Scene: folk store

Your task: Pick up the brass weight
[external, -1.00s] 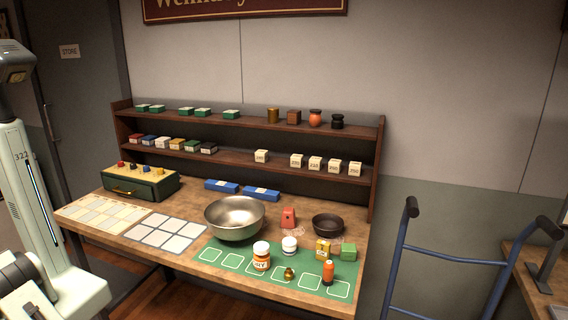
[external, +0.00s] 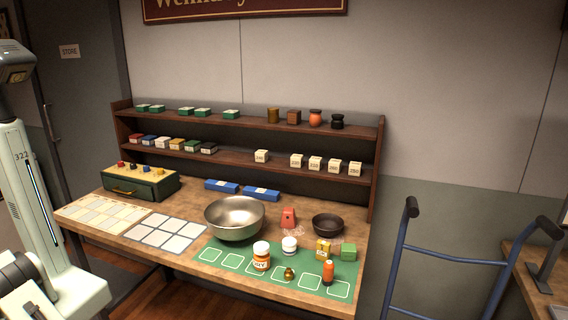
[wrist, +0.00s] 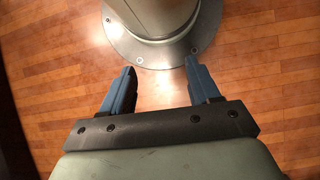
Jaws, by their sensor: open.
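The brass weight (external: 289,274) is a small golden knobbed piece standing on the green mat (external: 208,256) near the table's front edge. It stands between a white jar with an orange label (external: 261,257) and an orange bottle (external: 328,273), apart from both. My gripper (wrist: 158,82) shows in the wrist view with its two blue fingers wide apart and nothing between them. It points down at the wooden floor beside my base, away from the table. In the external view my gripper is not seen; only part of my arm shows at the left edge.
A shelf (external: 240,154) lines the back. A blue hand truck (external: 455,258) stands right.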

